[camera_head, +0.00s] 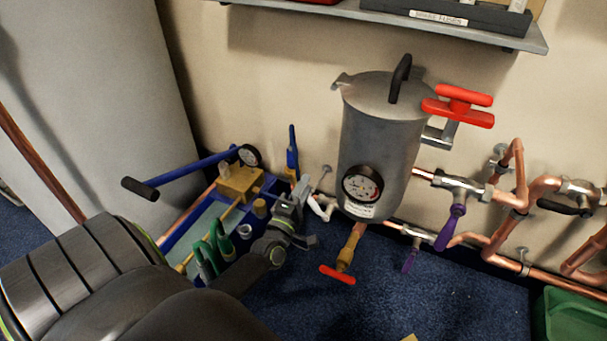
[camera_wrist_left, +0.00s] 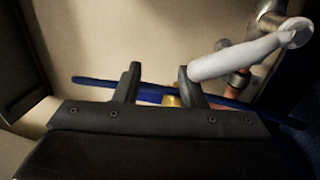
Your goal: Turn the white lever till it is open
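The white lever (camera_wrist_left: 245,57) slants across the upper right in the left wrist view, its far end at a metal valve body. Its near end meets the right-hand finger in the picture; I cannot tell whether they touch. In the head view the white lever (camera_head: 322,207) shows just right of my left gripper (camera_head: 305,213), low on the wall beside the grey tank. My left gripper (camera_wrist_left: 157,82) has its fingers apart, with no lever between them. My right gripper is not in view.
A grey tank (camera_head: 378,140) with a gauge and red handle stands right of the gripper. A blue tray (camera_head: 172,226) with a pump and tools lies behind my left arm. Copper pipes with purple levers (camera_head: 450,228) run to the right. A shelf (camera_head: 400,22) is above.

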